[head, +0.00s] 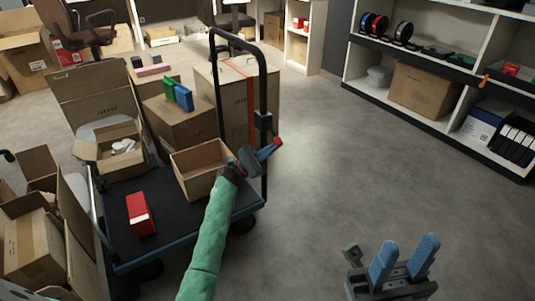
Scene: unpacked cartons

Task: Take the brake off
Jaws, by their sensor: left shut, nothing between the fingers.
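A flatbed cart (178,220) with a dark deck stands left of the middle, and its black tube handle (212,75) rises at the back. A black block (263,122) is clamped on the handle's near upright. My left gripper (268,149) is shut just below this block, at the upright. A red piece (272,145) shows against its blue fingers; it may be the brake lever, and I cannot tell whether they touch. The gripper hides part of the upright. My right gripper (405,260) is at the lower right, fingers apart, empty, over the floor.
Open cartons crowd the left. A shelf unit (450,128) lines the right wall. The floor (345,160) between cart and shelves is clear.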

